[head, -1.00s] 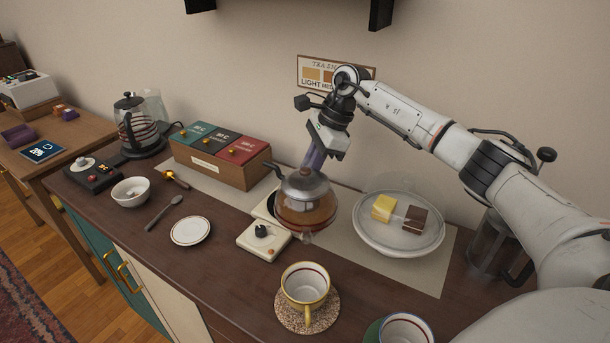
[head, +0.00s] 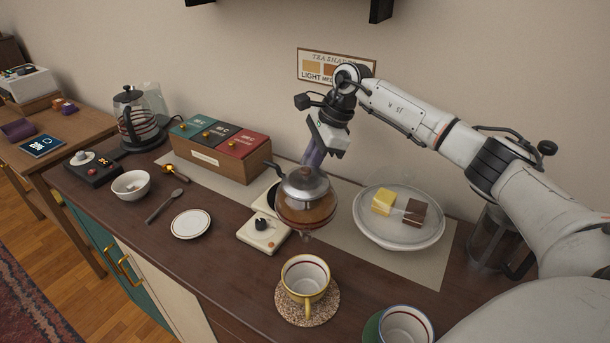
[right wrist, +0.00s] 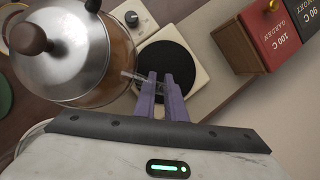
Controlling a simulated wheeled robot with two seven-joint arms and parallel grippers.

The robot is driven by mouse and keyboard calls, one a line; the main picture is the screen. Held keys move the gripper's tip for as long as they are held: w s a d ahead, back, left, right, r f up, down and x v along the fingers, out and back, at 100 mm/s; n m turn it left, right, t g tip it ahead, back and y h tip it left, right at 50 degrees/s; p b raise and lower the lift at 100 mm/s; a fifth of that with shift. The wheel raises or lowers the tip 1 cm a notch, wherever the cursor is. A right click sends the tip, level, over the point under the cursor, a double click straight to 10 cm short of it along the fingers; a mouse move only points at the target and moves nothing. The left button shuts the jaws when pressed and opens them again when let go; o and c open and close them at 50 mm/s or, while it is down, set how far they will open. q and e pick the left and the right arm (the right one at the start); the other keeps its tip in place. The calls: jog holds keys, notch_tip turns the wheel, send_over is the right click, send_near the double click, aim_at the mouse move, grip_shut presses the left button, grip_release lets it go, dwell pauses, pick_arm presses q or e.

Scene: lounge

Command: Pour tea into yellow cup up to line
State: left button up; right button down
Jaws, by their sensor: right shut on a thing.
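The glass teapot (head: 308,212) with a metal lid holds amber tea. It hangs above the counter, roughly upright, behind the yellow cup. My right gripper (head: 314,158) is shut on a clear part at the teapot's side; the purple fingers (right wrist: 165,82) and teapot (right wrist: 65,55) show in the right wrist view. The yellow cup (head: 318,291) stands upright on a speckled coaster (head: 287,304). Its white inside has a dark red line below the rim, and I see no tea in it. My left gripper is out of view.
A cream warmer (head: 270,240) sits beneath and left of the teapot; its dark plate (right wrist: 170,65) is bare. A domed cake plate (head: 398,236) is to the right. Another cup (head: 406,326) stands at the front right. A white saucer (head: 190,223) and tea box (head: 222,170) are to the left.

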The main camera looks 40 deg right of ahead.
aim_at(305, 155)
jog(key=shift+w+d+r+n+t+h, duration=0.15)
jog(key=shift+r+t+h, duration=0.25)
jog(key=shift+r, duration=0.9)
jog(key=shift+w+r+n+t+h, duration=0.15)
jog(key=shift+r+t, duration=0.45)
jog(key=shift+r, duration=0.65)
jog(key=shift+s+r+t+h, duration=0.15)
jog(key=shift+r+t+h, duration=0.15)
jog(key=shift+r, duration=0.55)
dwell(0.8)
jog(key=shift+r, duration=0.35)
jog(key=shift+r+t, duration=0.1)
jog(key=shift+t, duration=0.2)
dwell(2.5)
jog(key=shift+r, duration=0.25)
dwell(0.4)
